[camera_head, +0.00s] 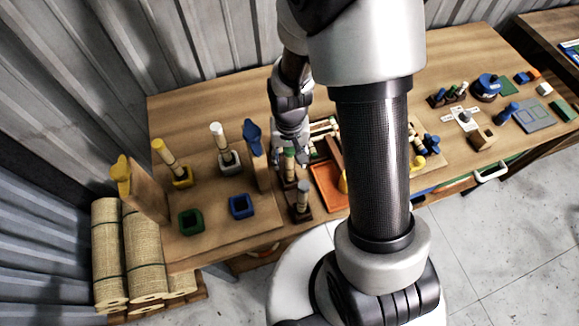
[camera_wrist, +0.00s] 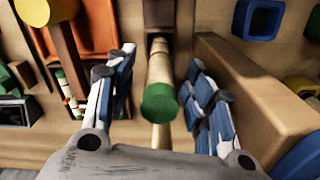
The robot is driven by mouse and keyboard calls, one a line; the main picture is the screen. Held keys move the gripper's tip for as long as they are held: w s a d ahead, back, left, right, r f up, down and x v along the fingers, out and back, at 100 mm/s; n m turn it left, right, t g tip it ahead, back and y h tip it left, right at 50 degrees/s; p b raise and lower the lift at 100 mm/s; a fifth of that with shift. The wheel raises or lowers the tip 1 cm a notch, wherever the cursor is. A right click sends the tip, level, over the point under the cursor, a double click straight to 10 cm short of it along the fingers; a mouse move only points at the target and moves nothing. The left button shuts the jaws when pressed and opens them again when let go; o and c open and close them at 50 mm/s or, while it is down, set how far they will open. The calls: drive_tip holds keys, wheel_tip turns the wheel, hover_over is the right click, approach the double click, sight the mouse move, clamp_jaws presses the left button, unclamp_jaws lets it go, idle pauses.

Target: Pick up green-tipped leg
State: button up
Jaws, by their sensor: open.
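The green-tipped leg (camera_wrist: 159,100) is a pale wooden rod with a green end, in the middle of the wrist view. It stands between the two fingers of my gripper (camera_wrist: 160,105), which are spread apart, with a gap to each side. In the head view the leg (camera_head: 289,163) stands upright in a dark holder, just below my gripper (camera_head: 290,155). The leg's lower part is partly hidden by its holder and the viewing angle.
Yellow-tipped (camera_head: 171,160) and white-tipped (camera_head: 222,142) legs stand on the board, with green (camera_head: 190,222) and blue (camera_head: 241,206) sockets in front. A grey-tipped leg (camera_head: 302,197) is near. An orange tray (camera_head: 330,187) lies right.

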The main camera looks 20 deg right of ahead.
drive_tip(key=shift+f, duration=0.35)
drive_tip(key=shift+c, duration=0.3)
clamp_jaws()
